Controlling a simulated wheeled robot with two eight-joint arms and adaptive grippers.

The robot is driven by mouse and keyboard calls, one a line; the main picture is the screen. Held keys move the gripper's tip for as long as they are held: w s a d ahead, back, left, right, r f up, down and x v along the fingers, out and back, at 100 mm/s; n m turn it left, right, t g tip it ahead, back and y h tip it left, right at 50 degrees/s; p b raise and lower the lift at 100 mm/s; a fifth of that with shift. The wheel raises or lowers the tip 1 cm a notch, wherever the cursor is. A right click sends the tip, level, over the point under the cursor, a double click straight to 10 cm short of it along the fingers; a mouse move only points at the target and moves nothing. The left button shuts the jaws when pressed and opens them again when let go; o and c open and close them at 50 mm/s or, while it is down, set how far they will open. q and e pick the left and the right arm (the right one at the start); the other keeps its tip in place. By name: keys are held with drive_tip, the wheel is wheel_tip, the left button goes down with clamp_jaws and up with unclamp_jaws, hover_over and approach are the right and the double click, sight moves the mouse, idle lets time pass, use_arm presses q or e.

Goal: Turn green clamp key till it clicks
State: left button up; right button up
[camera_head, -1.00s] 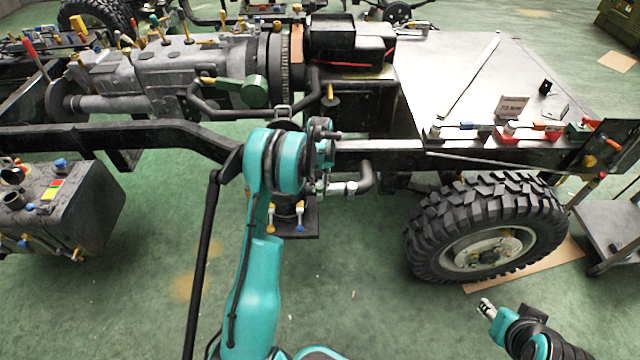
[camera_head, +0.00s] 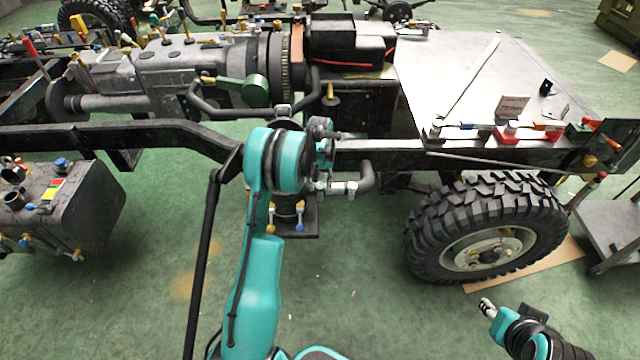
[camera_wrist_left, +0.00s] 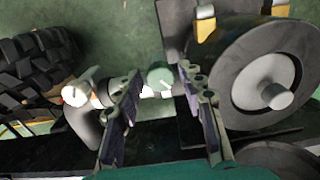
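A small round green piece with a pale mark, which looks like the clamp key (camera_wrist_left: 160,77), shows in the left wrist view between my left fingertips, beside a pale pipe fitting. In that view my left gripper (camera_wrist_left: 163,84) is open, with one dark finger on each side of the green piece and a gap to each. I cannot tell how deep the piece sits between them. In the head view my left gripper (camera_head: 322,155) is at the frame rail above the bent pipe, and I cannot make out the key there. My right gripper (camera_head: 487,307) is low at the right, away from the chassis.
The black frame rail (camera_head: 385,158) runs close by my left gripper. A bent grey pipe (camera_head: 366,178) lies just right of it. A large tyre (camera_head: 425,245) stands further right. The floor in front is clear.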

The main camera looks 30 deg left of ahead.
sight(320, 186)
use_arm(q)
drive_tip(key=shift+r, duration=0.1)
wheel_tip(320, 186, up, 12)
idle(0.6)
idle(0.4)
drive_tip(key=s+d+r+m+t, duration=0.3)
drive_tip(key=s+d+r, duration=0.9)
drive_tip(key=d+r, duration=0.1)
drive_tip(key=s+d+f+m+t, duration=0.1)
drive_tip(key=s+d+t, duration=0.1)
drive_tip(key=s+d, duration=0.2)
drive_tip(key=s+d+f+m+t, duration=0.1)
drive_tip(key=s+d+m+t, duration=0.1)
drive_tip(key=s, duration=0.9)
drive_tip(key=shift+s+d+f, duration=0.15)
drive_tip(key=shift+s+d, duration=0.05)
drive_tip(key=shift+d, duration=0.65)
